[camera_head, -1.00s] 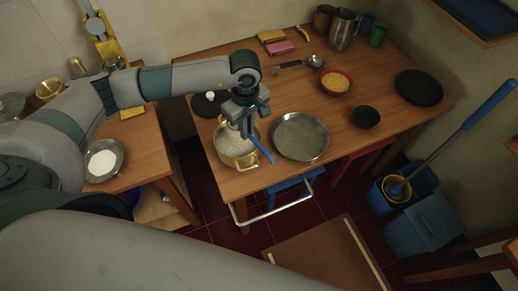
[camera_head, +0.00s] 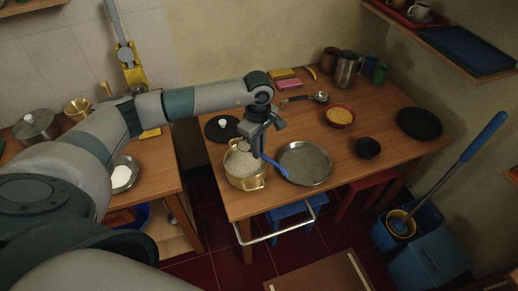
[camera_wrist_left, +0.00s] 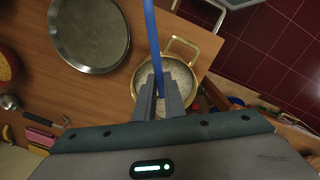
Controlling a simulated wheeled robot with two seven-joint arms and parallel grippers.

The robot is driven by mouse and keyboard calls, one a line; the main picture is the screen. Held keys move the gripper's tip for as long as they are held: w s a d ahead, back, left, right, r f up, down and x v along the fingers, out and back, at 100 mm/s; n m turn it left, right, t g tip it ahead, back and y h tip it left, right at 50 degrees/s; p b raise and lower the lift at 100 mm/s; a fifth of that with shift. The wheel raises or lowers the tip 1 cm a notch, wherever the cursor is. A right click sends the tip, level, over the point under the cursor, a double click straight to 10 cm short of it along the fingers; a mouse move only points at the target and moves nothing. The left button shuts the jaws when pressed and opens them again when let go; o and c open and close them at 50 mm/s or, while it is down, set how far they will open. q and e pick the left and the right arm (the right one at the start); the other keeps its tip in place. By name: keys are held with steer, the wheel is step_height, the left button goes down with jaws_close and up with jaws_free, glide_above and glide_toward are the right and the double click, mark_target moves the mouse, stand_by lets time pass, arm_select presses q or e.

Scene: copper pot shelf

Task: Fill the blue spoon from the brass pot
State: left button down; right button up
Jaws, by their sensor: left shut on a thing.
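The brass pot (camera_head: 246,182) stands near the front left of the wooden table, full of pale grains, and also shows in the left wrist view (camera_wrist_left: 187,42). My left gripper (camera_head: 257,152) is above the pot, fingers pointing down, shut on the blue spoon (camera_head: 275,166). The spoon's blue handle slants from the fingers down to the right, toward the steel pan. In the left wrist view the handle (camera_wrist_left: 152,38) runs up from between the fingers (camera_wrist_left: 160,100), across the pot. The spoon's bowl is hidden, so I cannot tell whether it touches the grains. My right gripper is not in view.
The round steel pan (camera_head: 305,163) lies right of the pot. A black lid (camera_head: 221,131) lies behind the pot. A red bowl of yellow food (camera_head: 340,116), a small black bowl (camera_head: 368,148) and a ladle (camera_head: 320,98) are farther off. A metal rail (camera_head: 285,232) runs along the front edge.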

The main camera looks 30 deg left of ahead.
mark_target(263, 157)
arm_select(q)
steer(key=shift+f, duration=0.4)
steer(key=shift+d+f, duration=0.1)
steer(key=shift+f, duration=0.2)
steer(key=shift+f+b, duration=0.4)
steer(key=shift+f, duration=0.85)
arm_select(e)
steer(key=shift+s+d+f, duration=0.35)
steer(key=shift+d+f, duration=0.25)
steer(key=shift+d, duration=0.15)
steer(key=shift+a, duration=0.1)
arm_select(q)
steer(key=shift+w+d+b, duration=0.3)
steer(key=shift+d+b, duration=0.25)
steer(key=shift+b, duration=0.05)
steer(key=shift+d, duration=0.1)
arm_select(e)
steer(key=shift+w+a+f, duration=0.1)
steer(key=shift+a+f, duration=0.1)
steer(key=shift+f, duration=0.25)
